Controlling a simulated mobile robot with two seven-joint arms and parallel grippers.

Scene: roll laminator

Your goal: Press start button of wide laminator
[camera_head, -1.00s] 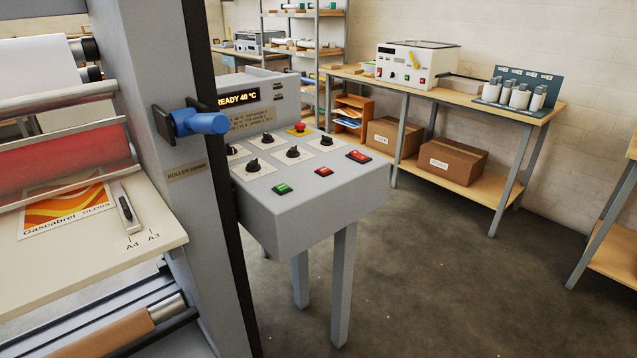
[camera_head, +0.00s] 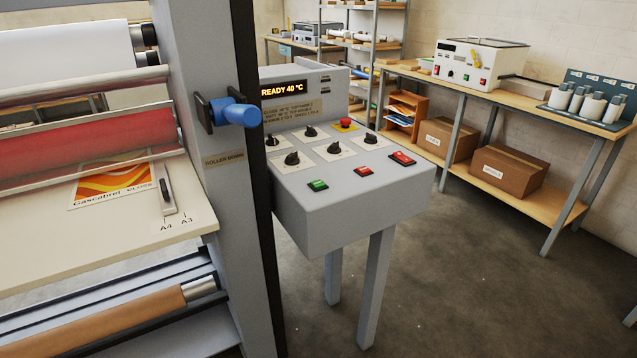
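The wide laminator (camera_head: 222,180) fills the left of the head view, with a red roller (camera_head: 90,143) and a feed table (camera_head: 110,237) bearing an orange print (camera_head: 113,184). Its grey control console (camera_head: 350,212) stands on legs right of the frame. On the console top are a green button (camera_head: 318,185), a small red button (camera_head: 363,171), a red rocker-like switch (camera_head: 402,158), several black knobs (camera_head: 335,147) and a red emergency stop (camera_head: 346,123) on yellow. The display (camera_head: 284,87) reads READY 40 °C. Neither of my grippers is in view.
A blue handle (camera_head: 235,112) sticks out from the laminator's side post. A wooden bench (camera_head: 500,98) at the back right carries a white machine (camera_head: 478,63) and several bottles, with cardboard boxes (camera_head: 507,171) below. The floor (camera_head: 480,290) right of the console is clear.

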